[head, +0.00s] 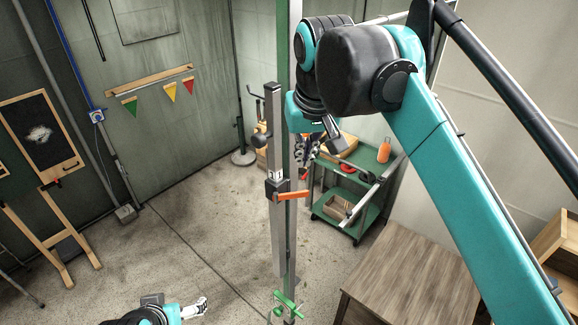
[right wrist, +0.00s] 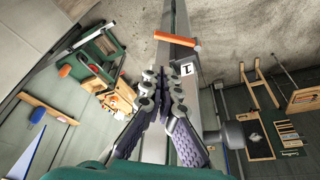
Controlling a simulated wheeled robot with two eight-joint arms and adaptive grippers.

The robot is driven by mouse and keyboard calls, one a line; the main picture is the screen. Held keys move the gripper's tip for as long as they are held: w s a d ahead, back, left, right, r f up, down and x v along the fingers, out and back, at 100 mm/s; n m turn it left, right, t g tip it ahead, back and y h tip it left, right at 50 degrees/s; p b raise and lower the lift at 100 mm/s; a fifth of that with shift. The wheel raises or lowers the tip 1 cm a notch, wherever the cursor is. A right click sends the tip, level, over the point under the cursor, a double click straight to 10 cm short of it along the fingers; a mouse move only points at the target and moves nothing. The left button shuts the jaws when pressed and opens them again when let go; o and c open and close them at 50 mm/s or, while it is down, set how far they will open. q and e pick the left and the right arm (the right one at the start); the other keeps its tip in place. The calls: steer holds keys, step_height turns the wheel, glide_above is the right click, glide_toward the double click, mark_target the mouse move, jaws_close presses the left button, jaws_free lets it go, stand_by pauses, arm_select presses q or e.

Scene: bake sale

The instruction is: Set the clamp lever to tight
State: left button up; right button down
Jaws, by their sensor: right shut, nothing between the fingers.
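The orange clamp lever (head: 292,196) sticks out to the right from a dark clamp block (head: 276,187) on an upright grey post (head: 278,235). In the right wrist view the orange lever (right wrist: 181,42) lies just beyond the fingertips, crossing the post. My right gripper (head: 308,158) is above the lever in the head view, pointing down, apart from it. In the right wrist view my right gripper (right wrist: 168,72) has its fingers together and empty. My left gripper (head: 200,306) is low at the bottom edge of the head view; its finger state is unclear.
A green cart (head: 335,222) with tools and an orange bottle (head: 384,151) stands behind, to the right. A wooden table (head: 412,275) is at lower right. A chalkboard easel (head: 45,175) stands at left.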

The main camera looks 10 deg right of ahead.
mark_target(291, 196)
steer(key=x, duration=0.9)
steer(key=shift+s+a+f, duration=0.15)
steer(key=shift+s+f, duration=0.1)
steer(key=shift+s, duration=0.1)
steer(key=shift+s, duration=0.1)
